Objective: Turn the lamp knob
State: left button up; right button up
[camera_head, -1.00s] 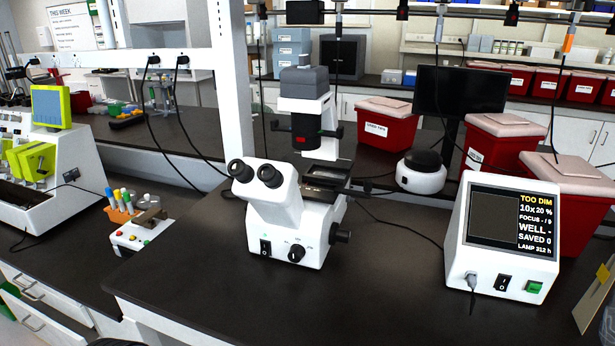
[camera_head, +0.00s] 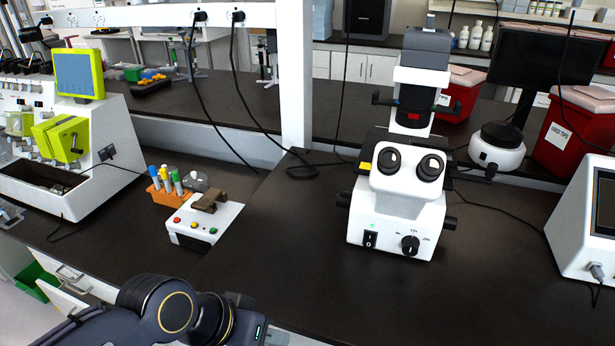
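The white microscope (camera_head: 395,212) stands upright on the dark bench, right of centre. A black dial (camera_head: 410,245) with small marks around it is on its front, right of a black rocker switch (camera_head: 370,240). Another black knob (camera_head: 450,223) sticks out of its right side. I cannot tell from the labels which one is the lamp knob. My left arm enters at the bottom left, below and left of the microscope and well apart from it. Its fingers cannot be made out at the bottom edge. My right gripper is out of view.
A white display box (camera_head: 575,225) is cut off at the right edge. Left of the microscope are a small button box (camera_head: 203,222) and an orange tube rack (camera_head: 165,194). A larger white machine (camera_head: 110,150) stands far left. The bench in front of the microscope is clear.

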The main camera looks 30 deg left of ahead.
aim_at(346, 192)
jog(key=j+z, duration=0.15)
jog(key=j, duration=0.6)
jog(key=k+j+z, duration=0.1)
jog(key=j, duration=0.7)
jog(key=l+u, duration=0.1)
jog(key=u, duration=0.4)
jog(key=i+l+u, duration=0.1)
jog(key=u, duration=0.4)
